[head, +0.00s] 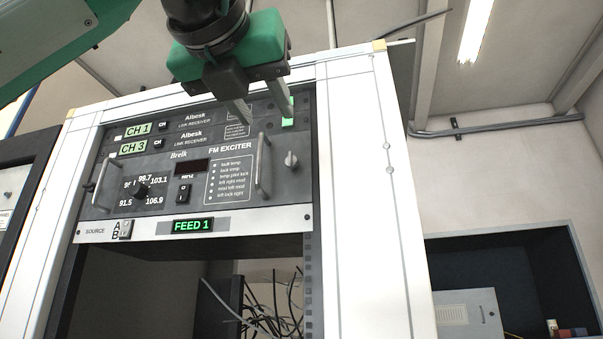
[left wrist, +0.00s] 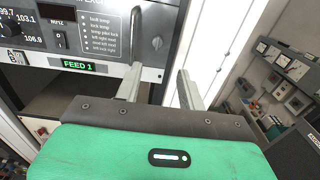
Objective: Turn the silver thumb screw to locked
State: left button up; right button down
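The silver thumb screw (head: 291,160) is a small wing-shaped knob at the right end of the FM EXCITER panel (head: 232,181), right of a vertical handle. Its wing looks roughly upright. It also shows in the left wrist view (left wrist: 157,43), beyond and between the fingertips. My left gripper (head: 267,119) is open, with its two grey fingers apart and nothing between them. In the head view its fingertips are above the screw and apart from it. In the left wrist view the fingers (left wrist: 159,74) point toward the panel. My right gripper is not in view.
Vertical handles (head: 263,168) stick out from the exciter. A FEED 1 display (head: 193,226) and a source switch (head: 126,229) sit below. The white rack frame (head: 358,190) borders the right side. Loose cables (head: 282,305) hang in the open bay underneath.

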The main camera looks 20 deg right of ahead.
pick_arm(q)
jog(key=p, duration=0.5)
send_near(290, 152)
jog(key=x, duration=0.5)
jog(key=p+x, duration=0.1)
jog(key=x, duration=0.2)
jog(key=shift+r+p, duration=0.15)
jog(key=shift+p, duration=0.2)
jog(key=shift+w+d, duration=0.15)
jog(key=shift+w, duration=0.2)
jog(key=shift+s, duration=0.1)
jog(key=c, duration=0.6)
grip_shut()
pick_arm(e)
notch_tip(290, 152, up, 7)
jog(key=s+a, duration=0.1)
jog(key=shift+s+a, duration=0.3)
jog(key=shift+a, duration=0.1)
